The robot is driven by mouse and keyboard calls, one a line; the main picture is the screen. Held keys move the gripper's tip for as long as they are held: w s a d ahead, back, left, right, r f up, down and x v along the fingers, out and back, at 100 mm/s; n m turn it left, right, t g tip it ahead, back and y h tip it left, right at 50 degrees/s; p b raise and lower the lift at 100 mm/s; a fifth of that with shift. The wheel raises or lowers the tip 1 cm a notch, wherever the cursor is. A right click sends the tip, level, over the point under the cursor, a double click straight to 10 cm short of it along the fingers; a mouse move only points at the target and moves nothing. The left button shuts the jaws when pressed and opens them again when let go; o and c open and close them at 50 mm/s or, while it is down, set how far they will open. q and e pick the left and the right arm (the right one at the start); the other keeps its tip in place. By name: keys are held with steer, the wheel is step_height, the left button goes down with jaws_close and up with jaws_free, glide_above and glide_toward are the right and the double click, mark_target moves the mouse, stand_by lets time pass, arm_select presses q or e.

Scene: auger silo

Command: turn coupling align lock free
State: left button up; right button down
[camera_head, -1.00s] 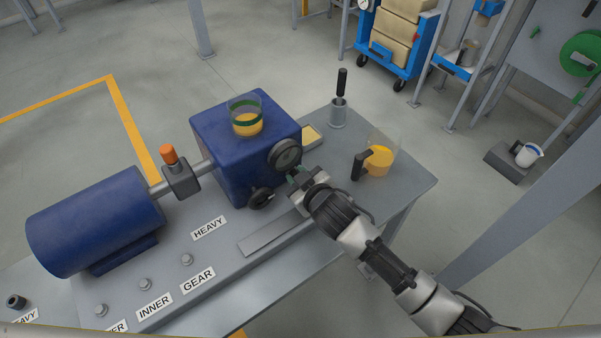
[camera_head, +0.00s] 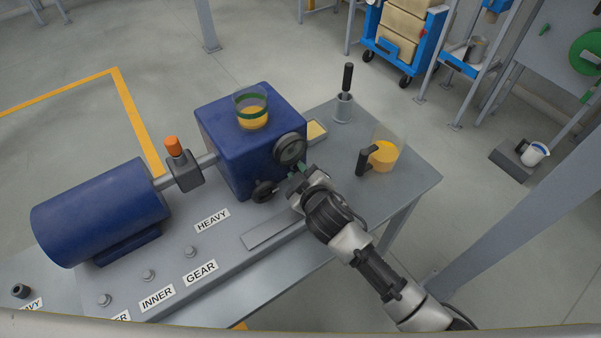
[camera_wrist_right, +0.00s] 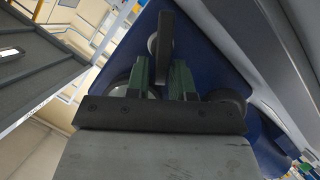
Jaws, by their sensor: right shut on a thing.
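A blue gearbox (camera_head: 235,150) stands on the grey bench. A dark round coupling disc (camera_head: 290,148) sits on its right face. A smaller dark knob (camera_head: 264,191) is below it. My right gripper (camera_head: 298,170) is at the disc's lower edge. A shaft runs left from the gearbox to a blue motor (camera_head: 100,210), through a grey block (camera_head: 185,172) with an orange-topped pin (camera_head: 173,146). My left gripper is not in view.
A clear cup with yellow contents (camera_head: 252,110) stands on the gearbox. A jug of yellow contents (camera_head: 384,153) and a holder with a black-handled tool (camera_head: 343,105) stand on the bench's right end. A flat bar (camera_head: 272,230) lies in front.

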steer(key=c, duration=1.2)
jaws_free()
steer(key=shift+o, duration=0.2)
steer(key=v, duration=1)
steer(key=shift+s+d, duration=0.15)
steer(key=shift+s, duration=0.2)
steer(key=shift+r, duration=0.1)
